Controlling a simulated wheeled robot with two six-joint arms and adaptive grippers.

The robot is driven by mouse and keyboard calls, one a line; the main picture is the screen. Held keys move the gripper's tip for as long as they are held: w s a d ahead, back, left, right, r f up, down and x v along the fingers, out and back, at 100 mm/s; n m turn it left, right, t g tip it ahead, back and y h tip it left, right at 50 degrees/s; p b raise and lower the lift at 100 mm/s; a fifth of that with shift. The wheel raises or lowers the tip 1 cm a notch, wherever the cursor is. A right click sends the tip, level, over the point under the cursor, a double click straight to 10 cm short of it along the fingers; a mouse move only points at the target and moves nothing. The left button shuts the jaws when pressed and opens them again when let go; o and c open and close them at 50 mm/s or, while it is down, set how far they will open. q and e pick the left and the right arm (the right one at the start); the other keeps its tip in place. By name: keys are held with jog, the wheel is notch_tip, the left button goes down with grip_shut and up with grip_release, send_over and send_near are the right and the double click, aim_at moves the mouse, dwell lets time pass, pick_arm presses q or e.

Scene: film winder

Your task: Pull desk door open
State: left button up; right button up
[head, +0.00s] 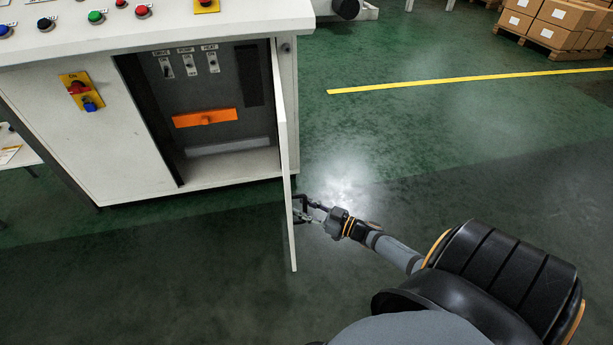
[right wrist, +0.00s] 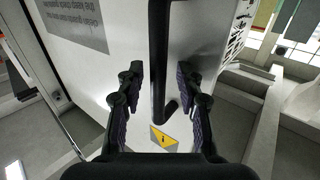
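The white desk door (head: 284,130) stands swung out from the control desk (head: 205,100), seen nearly edge-on in the head view. The desk's dark inside shows. My right gripper (head: 306,209) is at the outer face of the door, low near its free edge. In the right wrist view, the black bar handle (right wrist: 158,60) on the door runs between the two fingers of my right gripper (right wrist: 160,72). The fingers are apart, with a visible gap on each side of the handle. My left gripper is not in view.
Inside the desk are switches (head: 189,65) and an orange handle piece (head: 206,118). Buttons (head: 96,17) sit on the desk top. The floor (head: 180,285) in front of the desk is clear. Boxes (head: 553,20) stand far off at the back right.

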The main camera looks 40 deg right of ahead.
jog(key=v, duration=1.2)
